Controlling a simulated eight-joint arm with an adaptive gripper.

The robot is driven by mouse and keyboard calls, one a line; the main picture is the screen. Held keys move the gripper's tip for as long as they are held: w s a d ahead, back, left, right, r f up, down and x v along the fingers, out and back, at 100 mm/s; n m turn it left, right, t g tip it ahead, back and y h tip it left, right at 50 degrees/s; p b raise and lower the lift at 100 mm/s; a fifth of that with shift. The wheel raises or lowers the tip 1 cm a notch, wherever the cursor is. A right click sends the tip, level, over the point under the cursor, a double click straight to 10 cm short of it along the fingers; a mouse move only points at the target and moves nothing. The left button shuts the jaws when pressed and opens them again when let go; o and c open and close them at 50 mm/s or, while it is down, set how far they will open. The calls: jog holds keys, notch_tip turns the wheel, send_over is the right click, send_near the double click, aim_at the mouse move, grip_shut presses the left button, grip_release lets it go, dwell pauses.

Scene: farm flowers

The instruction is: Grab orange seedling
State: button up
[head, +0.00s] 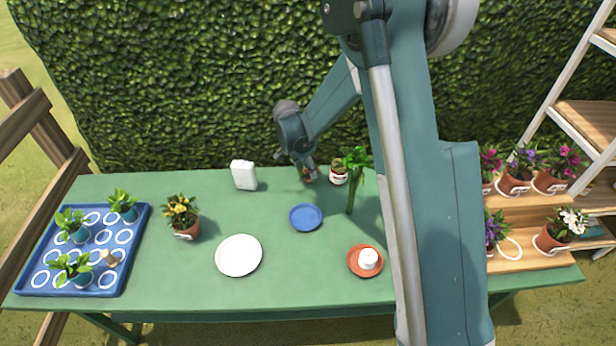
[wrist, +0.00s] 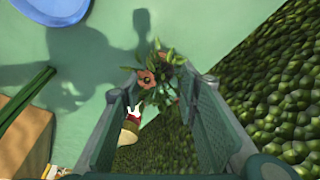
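The fingers are wide apart, one on each side of the plant, and I see no clear contact. In the head view, my gripper (head: 308,168) points down at the back middle of the table. A small reddish-orange bit (head: 308,177) shows under its tip; most of that plant is hidden by the gripper.
A blue plate (head: 306,217) lies in front, with a white plate (head: 239,255) nearer. A blue tray (head: 75,283) holds seedlings at left. A hedge (head: 200,80) rises behind.

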jog(key=c, duration=0.5)
jog(key=shift+r, duration=0.15)
jog(key=shift+c, duration=0.2)
notch_tip(320, 180, up, 10)
jog(key=shift+f+p, duration=0.15)
jog(key=shift+p, duration=0.75)
